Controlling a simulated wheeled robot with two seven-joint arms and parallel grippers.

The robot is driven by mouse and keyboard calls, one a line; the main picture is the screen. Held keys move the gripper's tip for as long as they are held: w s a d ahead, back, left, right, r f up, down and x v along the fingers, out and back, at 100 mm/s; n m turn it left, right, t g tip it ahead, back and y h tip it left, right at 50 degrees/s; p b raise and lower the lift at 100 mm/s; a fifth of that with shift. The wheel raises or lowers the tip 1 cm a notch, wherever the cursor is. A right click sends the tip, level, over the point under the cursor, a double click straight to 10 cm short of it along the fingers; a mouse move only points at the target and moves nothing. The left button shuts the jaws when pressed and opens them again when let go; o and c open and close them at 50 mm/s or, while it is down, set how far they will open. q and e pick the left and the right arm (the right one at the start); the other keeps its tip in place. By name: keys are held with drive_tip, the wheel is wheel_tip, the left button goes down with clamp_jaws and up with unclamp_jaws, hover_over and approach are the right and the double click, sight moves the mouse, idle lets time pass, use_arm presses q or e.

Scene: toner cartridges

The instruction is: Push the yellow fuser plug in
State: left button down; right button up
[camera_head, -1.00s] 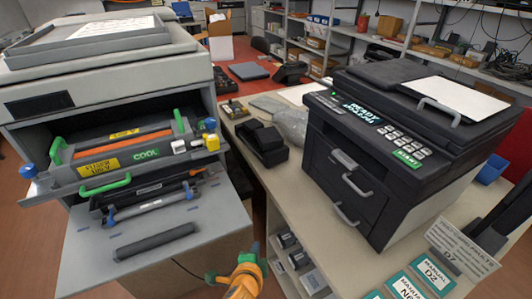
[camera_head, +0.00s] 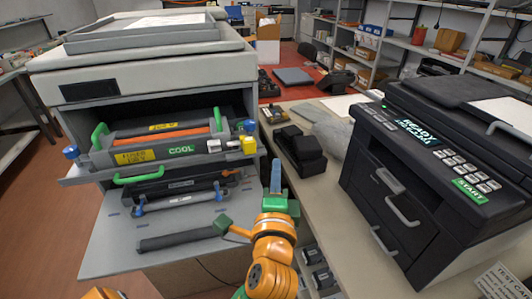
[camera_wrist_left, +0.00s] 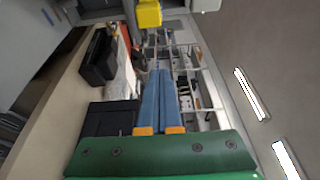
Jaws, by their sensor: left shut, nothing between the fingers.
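The yellow fuser plug (camera_head: 249,146) is a small block at the right end of the fuser unit (camera_head: 200,149) in the open printer on the left. In the left wrist view the yellow plug (camera_wrist_left: 148,14) shows at the top edge, partly cut off. My left gripper (camera_head: 276,176) is green with blue fingers and points upward, to the right of and lower in the picture than the plug, apart from it. Its blue fingers (camera_wrist_left: 160,80) are shut together and empty. How far the plug sits in its socket cannot be told. My right gripper is not in view.
The printer's tray (camera_head: 125,235) juts out below the fuser, with a dark roller (camera_head: 178,238) on it. A black printer (camera_head: 425,170) and a black device (camera_head: 300,150) stand on the bench to the right. There is free space between the fingers and the plug.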

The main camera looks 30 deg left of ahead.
sight(261, 147)
use_arm(q)
drive_tip(key=shift+w+a+p, duration=0.65)
drive_tip(key=shift+w+a, duration=0.2)
drive_tip(key=shift+a, duration=0.4)
drive_tip(key=shift+w+a+p, duration=0.6)
drive_tip(key=shift+w+a, duration=0.25)
drive_tip(key=shift+a, duration=0.4)
drive_tip(key=shift+w+a+p, duration=0.65)
drive_tip(key=shift+w+a, duration=0.2)
drive_tip(key=shift+a, duration=0.4)
drive_tip(key=shift+w, duration=0.1)
